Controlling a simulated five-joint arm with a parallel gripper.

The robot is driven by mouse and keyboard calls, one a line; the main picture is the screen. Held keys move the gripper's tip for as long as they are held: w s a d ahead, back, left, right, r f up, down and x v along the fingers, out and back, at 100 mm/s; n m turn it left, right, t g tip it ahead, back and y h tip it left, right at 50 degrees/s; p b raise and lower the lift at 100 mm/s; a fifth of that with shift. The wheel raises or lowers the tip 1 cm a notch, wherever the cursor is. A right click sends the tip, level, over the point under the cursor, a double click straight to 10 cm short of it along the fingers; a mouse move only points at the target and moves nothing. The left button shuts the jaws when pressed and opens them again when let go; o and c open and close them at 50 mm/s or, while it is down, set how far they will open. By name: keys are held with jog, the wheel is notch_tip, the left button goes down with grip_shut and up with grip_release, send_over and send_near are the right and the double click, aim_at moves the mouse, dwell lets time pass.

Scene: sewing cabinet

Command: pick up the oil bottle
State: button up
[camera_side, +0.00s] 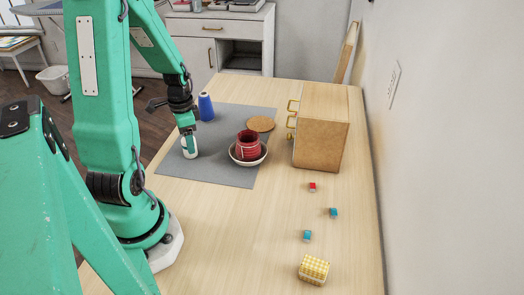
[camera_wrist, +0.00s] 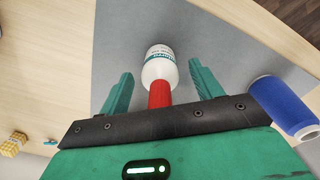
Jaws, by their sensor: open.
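The oil bottle (camera_wrist: 160,66) is white with printed lettering and a long red cap. In the wrist view it lies between the two teal fingers of my gripper (camera_wrist: 159,73), with its cap toward the palm. The fingers are open, with a visible gap on each side of the bottle. In the side view the white bottle (camera_side: 190,150) stands on the grey mat (camera_side: 225,178), directly below my gripper. The gripper's fingers are small there, and the bottle's red cap is hidden.
A blue thread spool (camera_side: 205,107) stands close behind the bottle; it also shows in the wrist view (camera_wrist: 284,106). A red cup (camera_side: 250,145) in a bowl (camera_side: 248,160), a cork disc (camera_side: 260,124) and a wooden cabinet (camera_side: 320,145) are to the right. The front right table has small blocks.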

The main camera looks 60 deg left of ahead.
jog(key=c, duration=1.1)
jog(key=shift+r, duration=0.1)
jog(key=shift+r, duration=1.05)
notch_tip(320, 180, up, 2)
jog(key=shift+r, duration=0.1)
jog(key=w+d+r, duration=0.1)
jog(key=d+r, duration=0.1)
jog(key=d, duration=0.1)
jog(key=w+d+r, duration=0.1)
jog(key=d+r, duration=0.1)
jog(key=d, duration=0.2)
jog(key=w+d+r, duration=0.1)
jog(key=d+r, duration=0.1)
jog(key=d, duration=0.2)
jog(key=shift+w+d+r, duration=0.1)
jog(key=shift+w+r, duration=0.05)
jog(key=shift+r, duration=0.1)
